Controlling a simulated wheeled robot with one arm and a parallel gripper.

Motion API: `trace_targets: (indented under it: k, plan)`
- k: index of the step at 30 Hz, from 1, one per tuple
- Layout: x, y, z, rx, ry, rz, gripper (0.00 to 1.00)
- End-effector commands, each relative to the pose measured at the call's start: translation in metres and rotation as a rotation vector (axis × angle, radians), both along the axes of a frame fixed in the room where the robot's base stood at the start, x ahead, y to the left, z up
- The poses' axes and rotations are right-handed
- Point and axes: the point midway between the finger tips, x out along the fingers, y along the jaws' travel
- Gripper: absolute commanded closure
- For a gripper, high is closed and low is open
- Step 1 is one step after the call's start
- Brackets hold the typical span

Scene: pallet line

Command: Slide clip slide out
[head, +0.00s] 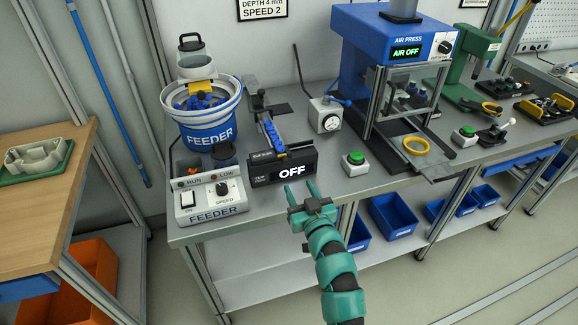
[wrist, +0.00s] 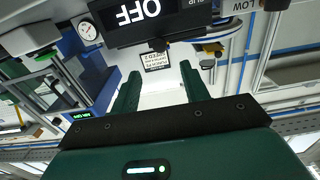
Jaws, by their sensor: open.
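A black display unit (head: 283,168) reading OFF stands on the bench, with a narrow track of blue parts (head: 270,132) running back from it. I cannot tell for sure which part is the clip slide. My gripper (head: 301,188) is open and empty, in front of the display in the head view. In the wrist view, turned upside down, the display (wrist: 112,28) lies beyond my open green fingers (wrist: 160,75). A small dark part (wrist: 158,44) projects from its edge there. Nothing is between the fingers.
The feeder bowl (head: 207,128) and feeder control box (head: 209,201) stand left of the display. A green button (head: 354,158), a dial box (head: 326,120) and the blue air press (head: 385,45) stand to its right. Bare bench shows around the button.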

Motion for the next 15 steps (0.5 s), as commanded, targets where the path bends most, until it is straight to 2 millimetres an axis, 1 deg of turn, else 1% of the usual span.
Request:
trace_targets:
  k: [1, 3, 15]
  plan:
    - [0.009, 0.003, 0.002, 0.001, 0.0, 0.001, 0.55]
    - [0.018, 0.006, 0.003, 0.002, -0.003, 0.0, 0.55]
    - [0.071, 0.022, 0.003, 0.002, -0.003, -0.001, 0.55]
